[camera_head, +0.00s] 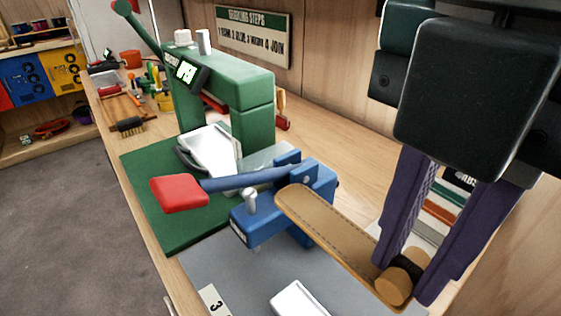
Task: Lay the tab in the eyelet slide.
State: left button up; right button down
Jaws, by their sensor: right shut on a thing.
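The tab (330,238) is a long tan strip with stitched edges and a rounded far end. My right gripper (404,276) has purple fingers shut on the tab's near end, around a wooden knob with a black band. The tab slopes down toward me, and its far end is beside a blue press (262,222) with a red-tipped lever (180,192). I cannot tell if they touch. A white tray-like piece (298,299), possibly the eyelet slide, lies on the grey mat (235,275), cut off by the bottom edge. My left gripper is out of view.
A green press (253,125) with an "OPEN" display and a white plate (210,150) stands behind the blue press on a green base. Tools lie at the far left of the bench. A wall closes the right side. A striped stack (440,213) is partly behind my fingers.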

jog(key=f, duration=0.4)
jog(key=f+b, duration=0.1)
jog(key=f, duration=0.4)
jog(key=f+b, duration=0.1)
jog(key=f, duration=0.4)
jog(key=shift+w+d+f, duration=0.1)
jog(key=shift+d+f, duration=0.15)
jog(key=shift+f+b, duration=0.5)
jog(key=shift+f, duration=1.95)
jog(key=c, duration=0.8)
grip_release()
jog(key=shift+f, duration=0.1)
jog(key=shift+o, duration=0.2)
